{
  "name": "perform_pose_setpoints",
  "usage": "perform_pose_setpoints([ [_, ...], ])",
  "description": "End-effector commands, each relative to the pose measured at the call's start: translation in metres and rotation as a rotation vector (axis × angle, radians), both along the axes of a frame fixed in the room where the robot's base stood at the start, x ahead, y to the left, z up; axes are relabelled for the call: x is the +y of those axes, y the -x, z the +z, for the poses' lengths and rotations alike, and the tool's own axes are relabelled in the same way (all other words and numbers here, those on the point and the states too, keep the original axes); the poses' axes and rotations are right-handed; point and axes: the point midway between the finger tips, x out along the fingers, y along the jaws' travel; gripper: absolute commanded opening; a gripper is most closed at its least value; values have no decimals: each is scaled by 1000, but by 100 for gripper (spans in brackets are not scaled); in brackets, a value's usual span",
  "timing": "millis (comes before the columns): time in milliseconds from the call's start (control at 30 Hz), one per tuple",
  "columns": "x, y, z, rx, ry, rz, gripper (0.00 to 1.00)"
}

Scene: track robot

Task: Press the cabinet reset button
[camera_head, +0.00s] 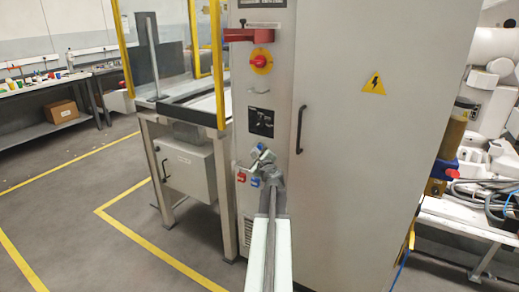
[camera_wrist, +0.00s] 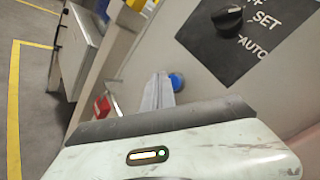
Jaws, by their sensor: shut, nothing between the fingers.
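The tall grey cabinet (camera_head: 340,130) stands in the middle of the head view. In the wrist view a round blue button (camera_wrist: 177,81) shows on its panel, just beyond and right of my fingertips. Its label is not readable, and whether the fingers touch it I cannot tell. My gripper (camera_head: 260,157) is at the lower part of the cabinet's narrow control face, its fingers together and empty; they show in the wrist view too (camera_wrist: 158,88). In the head view a red item (camera_head: 241,177) and a blue item (camera_head: 254,182) sit beside my wrist.
A black selector plate with a knob (camera_wrist: 228,18) is above right of the fingers. A yellow-framed bench (camera_head: 182,105) stands left. Right is a cluttered table (camera_head: 465,226).

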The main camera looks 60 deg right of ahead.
Motion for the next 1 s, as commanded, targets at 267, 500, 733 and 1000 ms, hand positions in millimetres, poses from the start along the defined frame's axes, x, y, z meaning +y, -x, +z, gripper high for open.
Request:
perform_pose_setpoints([
  [267,4,0,0,0,0,0,0],
  [500,12,0,0,0,0,0,0],
  [733,35,0,0,1,1,0,0],
  [1000,55,0,0,0,0,0,0],
])
